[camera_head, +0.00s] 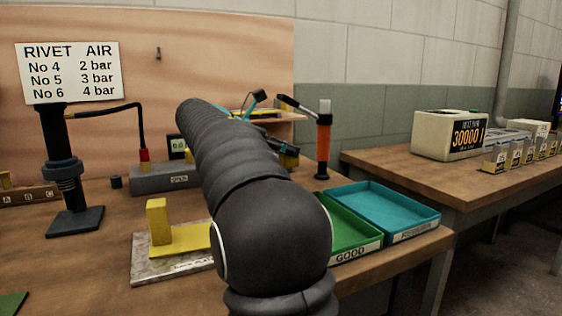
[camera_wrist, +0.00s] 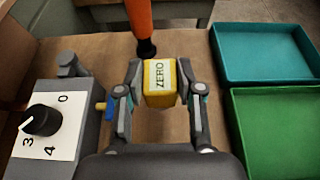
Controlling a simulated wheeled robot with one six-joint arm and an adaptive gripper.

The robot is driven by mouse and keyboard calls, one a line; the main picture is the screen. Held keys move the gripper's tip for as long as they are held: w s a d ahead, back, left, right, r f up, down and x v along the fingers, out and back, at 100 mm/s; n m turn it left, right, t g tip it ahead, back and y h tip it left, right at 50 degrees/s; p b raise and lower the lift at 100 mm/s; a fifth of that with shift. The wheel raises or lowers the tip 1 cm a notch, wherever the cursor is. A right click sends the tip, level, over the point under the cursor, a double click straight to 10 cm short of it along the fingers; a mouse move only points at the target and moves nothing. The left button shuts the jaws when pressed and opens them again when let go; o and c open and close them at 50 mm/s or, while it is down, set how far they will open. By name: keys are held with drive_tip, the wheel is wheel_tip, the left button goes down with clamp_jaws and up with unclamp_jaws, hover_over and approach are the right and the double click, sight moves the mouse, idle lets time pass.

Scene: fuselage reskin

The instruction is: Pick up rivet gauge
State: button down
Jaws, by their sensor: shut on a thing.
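The rivet gauge (camera_wrist: 160,84) shows in the wrist view as a small yellow and white block marked ZERO. My gripper (camera_wrist: 159,76) is shut on it, with one finger against each side. The gauge's lower part is hidden, and I cannot tell whether it touches the bench.
An orange-handled tool (camera_head: 323,142) stands just beyond the gripper. A green tray (camera_head: 356,246) marked GOOD and a teal tray (camera_head: 412,232) are on the right. A grey dial box (camera_wrist: 50,128) is left of the gripper. A yellow block on a plate (camera_head: 158,220) stands nearer.

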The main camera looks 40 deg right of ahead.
drive_tip(key=s+d+r, duration=0.5)
drive_tip(key=s+r, duration=0.1)
drive_tip(key=s, duration=0.3)
drive_tip(key=shift+s+d+r, duration=0.15)
drive_tip(key=shift+d+r, duration=0.05)
drive_tip(key=shift+d, duration=0.15)
drive_tip(key=c, duration=1.6)
unclamp_jaws()
clamp_jaws()
drive_tip(key=shift+s, duration=0.1)
